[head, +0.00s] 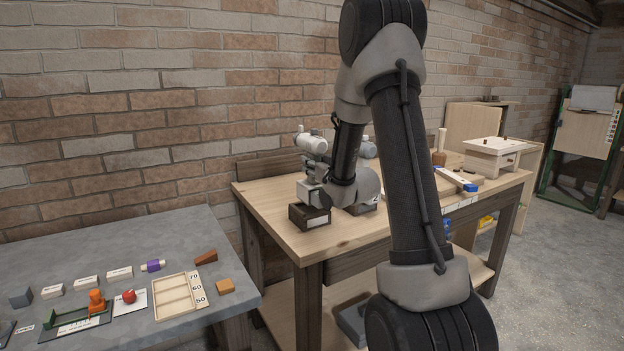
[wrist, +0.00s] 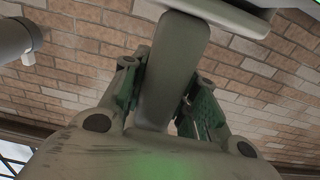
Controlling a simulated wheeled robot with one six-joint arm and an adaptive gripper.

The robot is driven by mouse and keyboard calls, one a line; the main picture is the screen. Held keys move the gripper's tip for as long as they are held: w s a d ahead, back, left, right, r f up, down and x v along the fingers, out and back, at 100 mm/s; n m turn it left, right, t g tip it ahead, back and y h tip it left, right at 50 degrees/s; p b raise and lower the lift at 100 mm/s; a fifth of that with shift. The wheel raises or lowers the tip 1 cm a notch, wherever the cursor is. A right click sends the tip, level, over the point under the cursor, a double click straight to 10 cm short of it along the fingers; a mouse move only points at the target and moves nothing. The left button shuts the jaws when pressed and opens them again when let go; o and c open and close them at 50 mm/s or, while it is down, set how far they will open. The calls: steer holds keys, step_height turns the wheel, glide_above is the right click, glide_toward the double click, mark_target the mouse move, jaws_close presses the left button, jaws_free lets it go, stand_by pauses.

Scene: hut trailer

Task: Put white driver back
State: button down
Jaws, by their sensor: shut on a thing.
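The white driver (head: 312,142) is upright above the left front part of the wooden table. My gripper (head: 313,173) is shut on its handle, below the body. In the wrist view the pale grey handle (wrist: 176,65) stands between my two fingers (wrist: 160,98), with the driver's body partly cut off at the top. A small dark wooden holder (head: 310,217) with a pale label sits on the table just below my gripper.
A second, grey-blue driver (head: 369,148) stands close behind, partly hidden by my arm. A white box (head: 493,160) and a blue-ended block (head: 456,180) are at the table's right. A grey table (head: 110,255) with small items stands at left. The brick wall is behind.

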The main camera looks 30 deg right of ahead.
steer(key=shift+f, duration=2)
steer(key=c, duration=1.1)
jaws_free()
steer(key=shift+f, duration=0.1)
